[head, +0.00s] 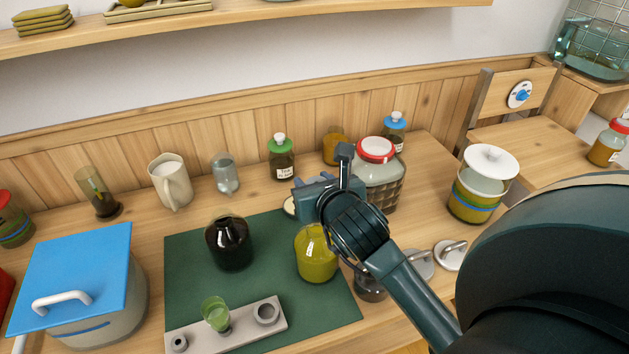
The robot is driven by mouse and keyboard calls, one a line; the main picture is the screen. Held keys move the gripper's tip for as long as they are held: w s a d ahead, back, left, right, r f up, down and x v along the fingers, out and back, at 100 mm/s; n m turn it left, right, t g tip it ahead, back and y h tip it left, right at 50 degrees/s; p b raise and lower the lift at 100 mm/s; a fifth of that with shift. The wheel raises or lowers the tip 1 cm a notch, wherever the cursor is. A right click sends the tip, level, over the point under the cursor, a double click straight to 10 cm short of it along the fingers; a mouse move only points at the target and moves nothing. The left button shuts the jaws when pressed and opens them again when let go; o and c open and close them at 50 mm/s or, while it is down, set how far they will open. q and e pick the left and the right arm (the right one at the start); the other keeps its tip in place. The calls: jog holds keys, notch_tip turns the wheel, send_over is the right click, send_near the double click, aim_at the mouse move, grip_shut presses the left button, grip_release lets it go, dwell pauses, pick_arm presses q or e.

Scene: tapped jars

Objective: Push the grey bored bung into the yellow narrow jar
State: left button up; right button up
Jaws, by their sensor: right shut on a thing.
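The yellow narrow jar (317,258) stands upright on the green mat in the head view. Its mouth is hidden behind my right gripper (322,200), which is over the jar's top. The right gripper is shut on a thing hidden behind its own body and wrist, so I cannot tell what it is. A grey tray (243,328) at the mat's front edge bears a larger grey ring-shaped piece (266,312), a small grey one (179,343) and a green glass piece (216,316). I cannot tell whether either grey piece is the bored bung. My left gripper is not in view.
A dark brown jar (229,243) stands left of the yellow jar. A red-lidded jar (378,180) is close behind my right gripper. A blue-lidded box (75,275) is left of the mat. Grey lids (450,255) lie at the right. The green mat (188,270) has free room at its left.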

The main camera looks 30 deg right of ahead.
jog(key=shift+f+b, duration=0.45)
jog(key=shift+f, duration=0.45)
jog(key=shift+f+b, duration=0.35)
jog(key=shift+f, duration=0.2)
jog(key=shift+f+b, duration=0.5)
jog(key=shift+f, duration=0.4)
jog(key=shift+f+b, duration=0.5)
jog(key=shift+f, duration=0.35)
jog(key=shift+r, duration=0.15)
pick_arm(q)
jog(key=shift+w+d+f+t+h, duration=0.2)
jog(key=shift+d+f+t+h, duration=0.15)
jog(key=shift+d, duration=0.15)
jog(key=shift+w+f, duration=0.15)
pick_arm(e)
jog(key=shift+f, duration=0.5)
pick_arm(q)
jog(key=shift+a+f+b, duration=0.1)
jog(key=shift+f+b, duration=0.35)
jog(key=shift+b, duration=0.05)
pick_arm(e)
jog(key=shift+f, duration=0.8)
jog(key=shift+f, duration=0.3)
